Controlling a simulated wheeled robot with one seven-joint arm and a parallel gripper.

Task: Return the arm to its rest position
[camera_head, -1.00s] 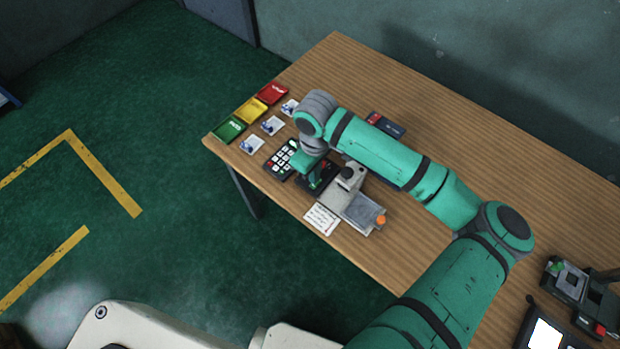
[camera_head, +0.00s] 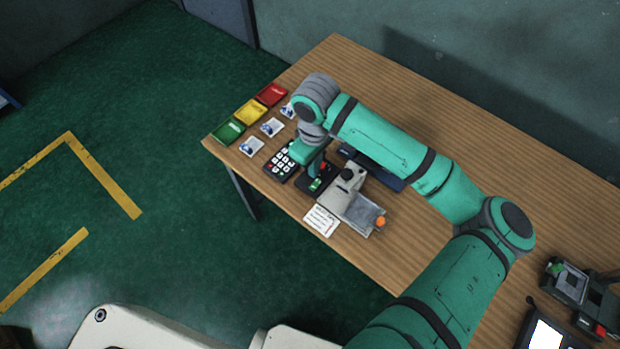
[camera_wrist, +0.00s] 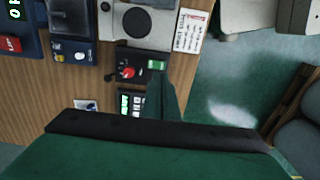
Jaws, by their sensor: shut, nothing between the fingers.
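My teal arm reaches across the wooden table (camera_head: 480,150) from the lower right in the head view. The gripper is shut and empty. It appears to be above the box; contact cannot be told.
A keypad (camera_head: 281,161), white cards (camera_head: 251,147) and green, yellow and red trays (camera_head: 230,131) lie left of the gripper. A grey device with an orange knob (camera_head: 350,200) stands close right. A dark blue panel (camera_head: 378,172) lies partly under the arm. Floor left is open.

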